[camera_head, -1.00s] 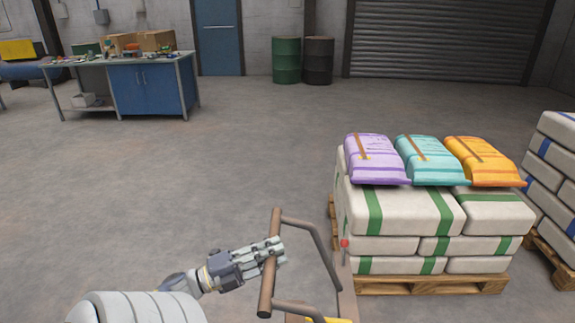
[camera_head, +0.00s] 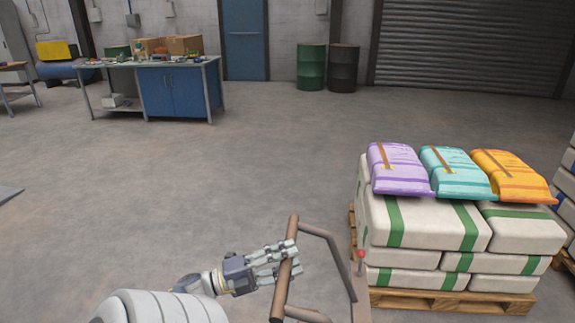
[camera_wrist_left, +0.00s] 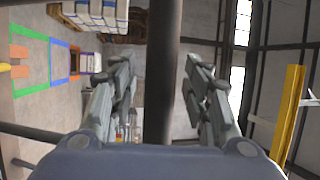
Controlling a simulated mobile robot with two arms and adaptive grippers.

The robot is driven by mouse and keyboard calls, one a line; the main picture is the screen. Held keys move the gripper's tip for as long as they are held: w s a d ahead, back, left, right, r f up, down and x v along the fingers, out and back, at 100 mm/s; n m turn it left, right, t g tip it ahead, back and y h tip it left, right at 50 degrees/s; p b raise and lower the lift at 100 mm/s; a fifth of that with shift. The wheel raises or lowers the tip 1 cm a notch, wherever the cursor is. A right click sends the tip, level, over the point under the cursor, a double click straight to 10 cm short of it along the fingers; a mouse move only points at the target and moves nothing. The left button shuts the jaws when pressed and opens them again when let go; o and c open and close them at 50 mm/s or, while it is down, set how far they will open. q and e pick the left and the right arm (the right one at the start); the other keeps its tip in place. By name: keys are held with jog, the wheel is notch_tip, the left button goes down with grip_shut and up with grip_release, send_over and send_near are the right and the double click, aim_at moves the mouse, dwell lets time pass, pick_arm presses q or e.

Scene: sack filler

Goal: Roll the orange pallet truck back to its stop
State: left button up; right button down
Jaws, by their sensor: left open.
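The pallet truck shows only by its handle (camera_head: 281,290) at the bottom of the head view, a brown bar with a bent frame behind it. Its orange body is out of the head view. My left gripper (camera_head: 293,258) is at the bar, with its fingers reaching across it. In the left wrist view the dark bar (camera_wrist_left: 162,110) runs upright between the two spread fingers, with a gap visible on each side. The left gripper is open around the bar. My right gripper is not in view.
A pallet (camera_head: 450,303) of white sacks, with purple, teal and orange sacks on top, stands close right of the handle. A red-knobbed lever (camera_head: 361,256) stands between them. A blue workbench (camera_head: 178,93) and drums (camera_head: 312,68) stand at the back. The middle floor is clear.

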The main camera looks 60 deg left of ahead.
pick_arm(q)
jog(key=v, duration=1.2)
